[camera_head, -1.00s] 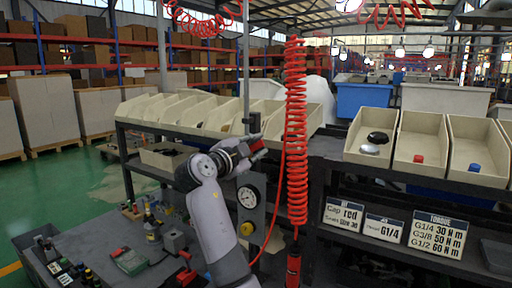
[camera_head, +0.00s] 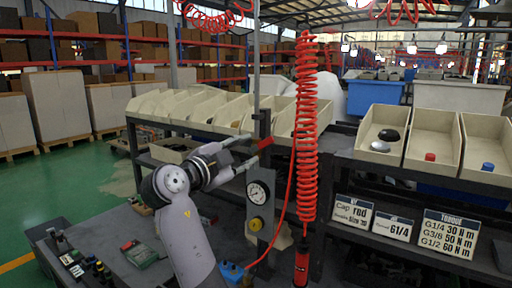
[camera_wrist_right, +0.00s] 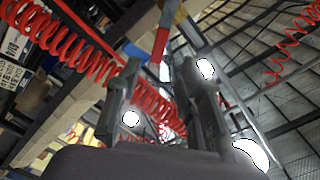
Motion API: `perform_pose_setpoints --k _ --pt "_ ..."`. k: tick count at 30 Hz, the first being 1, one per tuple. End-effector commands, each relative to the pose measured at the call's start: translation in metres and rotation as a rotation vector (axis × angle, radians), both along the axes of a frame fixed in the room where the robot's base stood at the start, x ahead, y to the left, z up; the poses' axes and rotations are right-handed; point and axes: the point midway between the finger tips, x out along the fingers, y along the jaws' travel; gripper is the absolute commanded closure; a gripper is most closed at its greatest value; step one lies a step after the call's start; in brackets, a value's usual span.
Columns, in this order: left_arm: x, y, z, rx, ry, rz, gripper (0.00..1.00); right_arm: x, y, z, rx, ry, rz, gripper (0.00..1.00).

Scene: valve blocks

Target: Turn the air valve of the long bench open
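The air valve's red handle (camera_head: 265,143) is on the dark upright post of the long bench, above a round gauge (camera_head: 258,192) and a yellow knob (camera_head: 256,224). It slants slightly up to the right. My right gripper (camera_head: 246,152) is just left of the handle, with its two fingers apart, one above the other. In the right wrist view the fingers (camera_wrist_right: 160,95) stand apart at left and right, and the red handle (camera_wrist_right: 160,44) shows beyond, between their tips. I cannot tell whether a finger touches it. My left gripper is not in view.
A red coiled hose (camera_head: 306,130) hangs just right of the valve, with a thin red hose beside it. Cream bins (camera_head: 215,112) line the shelf behind. Signs (camera_head: 450,233) and more bins are at right. A green box (camera_head: 140,255) and small parts lie on the lower bench.

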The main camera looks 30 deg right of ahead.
Motion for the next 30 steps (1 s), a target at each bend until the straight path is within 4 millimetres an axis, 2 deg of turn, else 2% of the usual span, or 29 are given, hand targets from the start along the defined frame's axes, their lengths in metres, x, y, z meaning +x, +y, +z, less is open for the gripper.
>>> perform_pose_setpoints --k 1,6,14,18,20,23,27,30 --pt "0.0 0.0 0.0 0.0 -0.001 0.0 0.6 -0.002 0.007 0.0 0.0 0.0 0.002 0.65" --pt "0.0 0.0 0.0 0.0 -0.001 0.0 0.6 -0.008 0.019 0.0 0.001 0.0 -0.001 0.65" --pt "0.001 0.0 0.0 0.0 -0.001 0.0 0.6 -0.009 0.021 0.0 0.001 0.0 -0.001 0.65" --pt "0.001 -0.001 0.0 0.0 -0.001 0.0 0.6 -0.004 0.021 -0.004 0.001 0.007 0.021 0.72" --pt "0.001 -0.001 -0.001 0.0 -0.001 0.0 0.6 0.006 0.021 -0.013 0.004 0.019 0.069 0.76" --pt "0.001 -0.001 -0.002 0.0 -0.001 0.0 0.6 0.036 0.029 -0.038 0.016 0.043 0.234 0.83" --pt "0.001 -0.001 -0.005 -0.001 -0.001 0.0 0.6 0.082 0.058 -0.084 0.051 0.013 0.571 0.92" --pt "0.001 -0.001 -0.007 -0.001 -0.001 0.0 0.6 0.097 0.083 -0.105 0.092 -0.082 0.796 0.99"
